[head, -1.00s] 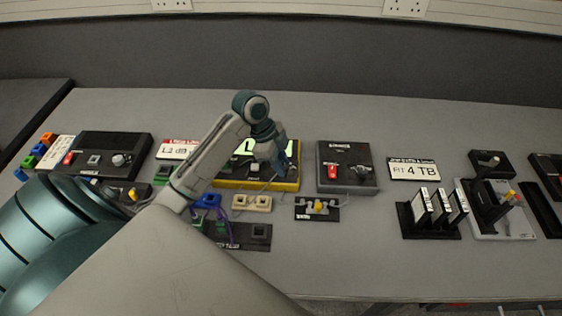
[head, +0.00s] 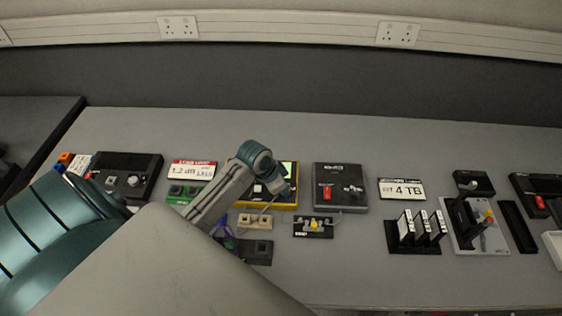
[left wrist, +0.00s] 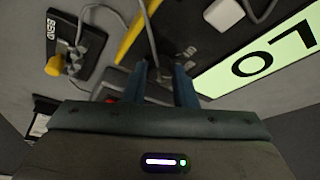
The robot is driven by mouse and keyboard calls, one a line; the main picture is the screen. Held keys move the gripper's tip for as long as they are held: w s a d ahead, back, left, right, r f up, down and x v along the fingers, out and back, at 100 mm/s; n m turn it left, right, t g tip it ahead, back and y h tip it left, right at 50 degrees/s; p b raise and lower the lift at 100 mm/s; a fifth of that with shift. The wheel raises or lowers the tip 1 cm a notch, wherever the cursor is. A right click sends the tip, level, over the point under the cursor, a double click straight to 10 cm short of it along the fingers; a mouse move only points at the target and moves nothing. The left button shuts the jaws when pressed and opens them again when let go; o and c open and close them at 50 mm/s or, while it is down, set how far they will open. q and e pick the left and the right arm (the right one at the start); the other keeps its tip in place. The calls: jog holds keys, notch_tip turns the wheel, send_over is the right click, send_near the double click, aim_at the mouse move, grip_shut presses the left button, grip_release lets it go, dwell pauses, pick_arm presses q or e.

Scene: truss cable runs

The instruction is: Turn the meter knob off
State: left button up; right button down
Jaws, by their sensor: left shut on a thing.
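The meter (head: 268,205) is a dark box with a yellow rim in the middle of the bench. My forearm and gripper hide part of it in the head view. Its pale green display (left wrist: 262,62) shows large dark characters like "LO" in the left wrist view, seen turned over. My left gripper (head: 285,190) is over the right part of the meter; its two blue fingers (left wrist: 162,68) reach down to the face beside the display. They are shut on the meter knob, which the fingers hide. My right gripper is out of view.
A dark box with a red switch (head: 340,196) stands close to the right of the meter. A small black board with a yellow knob (head: 313,228) and a beige connector block (head: 255,221) lie in front, with loose cables. A drive rack (head: 414,247) is farther right.

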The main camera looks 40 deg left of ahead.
pick_arm(q)
jog(key=n+p, duration=0.2)
jog(key=n+y+p, duration=0.1)
jog(key=p, duration=0.1)
jog(key=shift+d+r+n+t, duration=0.15)
jog(key=shift+r+n+t, duration=0.15)
jog(key=shift+r+n, duration=0.1)
jog(key=shift+f+n+y+p, duration=0.2)
jog(key=shift+n+y+p, duration=0.4)
jog(key=shift+n+p, duration=0.45)
jog(key=shift+d+f+n+y+p, duration=0.1)
jog(key=shift+n+y+p, duration=0.25)
jog(key=shift+n, duration=0.4)
jog(key=o, duration=1)
jog(key=shift+f, duration=0.1)
